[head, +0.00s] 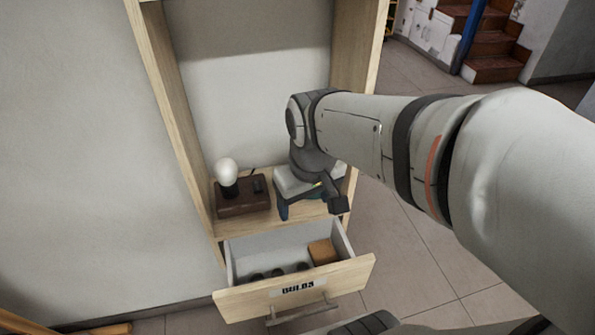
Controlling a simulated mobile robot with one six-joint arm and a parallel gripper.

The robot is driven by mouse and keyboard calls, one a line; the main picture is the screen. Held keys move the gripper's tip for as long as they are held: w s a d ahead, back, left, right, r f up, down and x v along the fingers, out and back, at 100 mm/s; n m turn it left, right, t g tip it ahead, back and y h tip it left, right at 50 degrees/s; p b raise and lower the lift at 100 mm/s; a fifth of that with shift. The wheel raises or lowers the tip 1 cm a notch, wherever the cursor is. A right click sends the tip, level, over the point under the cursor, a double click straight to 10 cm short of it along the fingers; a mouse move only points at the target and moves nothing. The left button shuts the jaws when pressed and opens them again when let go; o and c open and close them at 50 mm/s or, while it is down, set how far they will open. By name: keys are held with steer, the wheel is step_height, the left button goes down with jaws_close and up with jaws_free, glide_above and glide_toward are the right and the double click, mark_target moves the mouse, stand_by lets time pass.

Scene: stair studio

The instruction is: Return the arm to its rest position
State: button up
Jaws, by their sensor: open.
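My gripper (311,208) hangs from my arm, which reaches in from the right of the head view. Its two dark fingers are apart, with nothing visible between them. It is at the right part of the shelf board (290,222), just behind and above the open drawer (240,304). Whether the fingers touch the board I cannot tell. The gripper and wrist hide part of the shelf's right side.
A white bulb (226,171) stands upright on a brown wooden base (243,203) left of my gripper. The pulled-out drawer holds several dark round things and a wooden block (322,251). Tall cabinet side panels (172,110) flank the shelf. Tiled floor (410,255) lies open at right.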

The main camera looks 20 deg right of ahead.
steer(key=shift+s+d+f+m, duration=0.35)
steer(key=shift+s+m, duration=0.2)
steer(key=shift+s+d+f+m, duration=0.3)
steer(key=shift+s+d+m, duration=0.05)
steer(key=shift+s+m, duration=0.2)
steer(key=shift+r, duration=0.1)
step_height(320, 180, up, 8)
steer(key=p, duration=0.7)
steer(key=shift+s+r+t+p, duration=0.2)
steer(key=shift+t+p, duration=0.1)
steer(key=shift+p, duration=0.1)
steer(key=shift+c, duration=0.3)
